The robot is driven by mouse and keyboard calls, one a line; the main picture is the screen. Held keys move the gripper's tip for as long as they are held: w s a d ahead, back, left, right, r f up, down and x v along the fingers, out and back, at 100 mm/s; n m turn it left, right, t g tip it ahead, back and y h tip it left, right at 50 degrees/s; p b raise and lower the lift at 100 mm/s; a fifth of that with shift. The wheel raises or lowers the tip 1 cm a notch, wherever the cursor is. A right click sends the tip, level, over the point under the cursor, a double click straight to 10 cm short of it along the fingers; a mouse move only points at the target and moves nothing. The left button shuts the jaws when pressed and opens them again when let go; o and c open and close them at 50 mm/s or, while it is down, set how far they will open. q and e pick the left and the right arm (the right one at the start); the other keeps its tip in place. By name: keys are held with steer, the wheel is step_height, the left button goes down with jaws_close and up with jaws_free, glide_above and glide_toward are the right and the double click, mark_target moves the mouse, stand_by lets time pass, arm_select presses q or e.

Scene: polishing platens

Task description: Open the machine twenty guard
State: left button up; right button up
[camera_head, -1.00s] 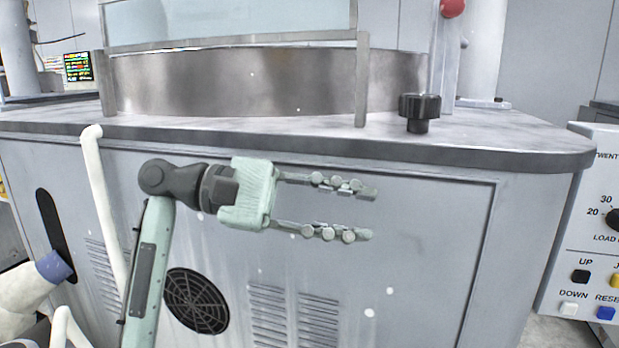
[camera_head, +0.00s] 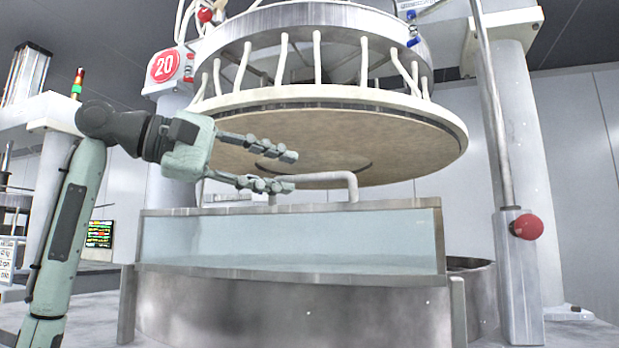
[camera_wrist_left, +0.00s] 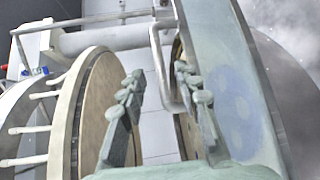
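The guard (camera_head: 290,236) of machine twenty is a clear, bluish panel in a metal frame. It stands upright and closed-looking in front of the lower metal drum. A bent tube handle (camera_head: 352,187) rises from its top edge; it also shows in the left wrist view (camera_wrist_left: 157,62). My left gripper (camera_head: 292,171) is open and empty, its fingers pointing right at the handle's height. In the left wrist view my gripper (camera_wrist_left: 158,75) has the handle between its fingers in the picture; I cannot tell whether they touch. My right gripper is out of view.
The large round upper platen (camera_head: 330,130) hangs just above the handle, with white hoses around its rim. A red sign (camera_head: 165,67) reads 20. A post with a red knob (camera_head: 527,227) stands at the right. The lower drum (camera_head: 290,310) sits behind and below the guard.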

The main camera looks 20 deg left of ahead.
mark_target(305, 177)
arm_select(q)
steer(key=x, duration=0.6)
steer(key=shift+s, duration=0.1)
jaws_close()
